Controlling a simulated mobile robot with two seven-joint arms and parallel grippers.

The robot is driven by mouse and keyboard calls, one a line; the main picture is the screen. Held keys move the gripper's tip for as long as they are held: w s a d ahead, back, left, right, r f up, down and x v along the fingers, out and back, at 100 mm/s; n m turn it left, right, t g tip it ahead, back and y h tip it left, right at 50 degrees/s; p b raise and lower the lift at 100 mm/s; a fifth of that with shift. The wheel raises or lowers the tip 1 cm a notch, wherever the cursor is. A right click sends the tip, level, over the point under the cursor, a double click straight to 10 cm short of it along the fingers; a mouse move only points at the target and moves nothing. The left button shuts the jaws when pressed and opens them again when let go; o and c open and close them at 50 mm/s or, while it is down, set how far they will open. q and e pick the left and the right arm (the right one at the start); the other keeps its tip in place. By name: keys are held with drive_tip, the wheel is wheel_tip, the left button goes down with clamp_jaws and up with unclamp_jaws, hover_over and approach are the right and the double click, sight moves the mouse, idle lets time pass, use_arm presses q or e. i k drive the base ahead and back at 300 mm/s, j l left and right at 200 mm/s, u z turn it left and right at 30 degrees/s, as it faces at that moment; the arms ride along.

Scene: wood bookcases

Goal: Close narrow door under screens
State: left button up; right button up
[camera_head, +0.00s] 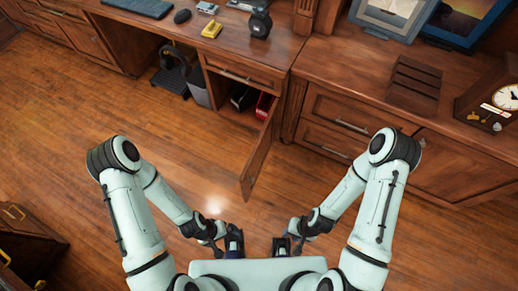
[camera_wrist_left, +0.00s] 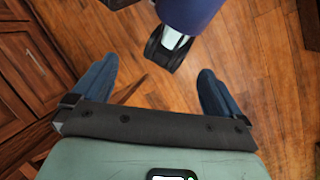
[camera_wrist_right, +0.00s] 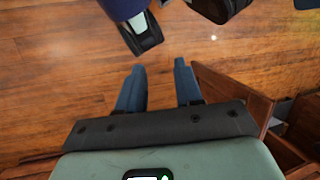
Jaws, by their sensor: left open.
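The narrow wooden door (camera_head: 262,150) stands open below the desk in the head view, swung out from a cabinet under a drawer. Red and dark items (camera_head: 263,106) show inside the cabinet. My left gripper (camera_head: 233,241) is low in front of my base, apart from the door; in the left wrist view its fingers (camera_wrist_left: 157,70) are wide apart and empty. My right gripper (camera_head: 282,246) is beside it, also clear of the door; in the right wrist view its fingers (camera_wrist_right: 160,66) are parted with only floor between them. No screens can be made out for certain above the door.
A bin (camera_head: 197,84) and headphones (camera_head: 174,60) are left of the cabinet. The drawer (camera_head: 243,77) above looks shut. A wider cabinet with drawers (camera_head: 338,124) stands right, bearing a clock (camera_head: 490,98). Wooden floor (camera_head: 190,145) before the door is free.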

sight(248, 176)
drive_tip(key=l, duration=0.25)
drive_tip(key=k+l+u, duration=0.1)
drive_tip(key=l, duration=0.15)
drive_tip(key=i+l+u, duration=0.1)
drive_tip(key=l, duration=0.2)
drive_tip(key=i+l, duration=0.15)
drive_tip(key=l, duration=0.15)
drive_tip(key=i+l+u, duration=0.15)
drive_tip(key=l, duration=0.15)
drive_tip(key=k, duration=0.2)
drive_tip(key=l+u, duration=0.05)
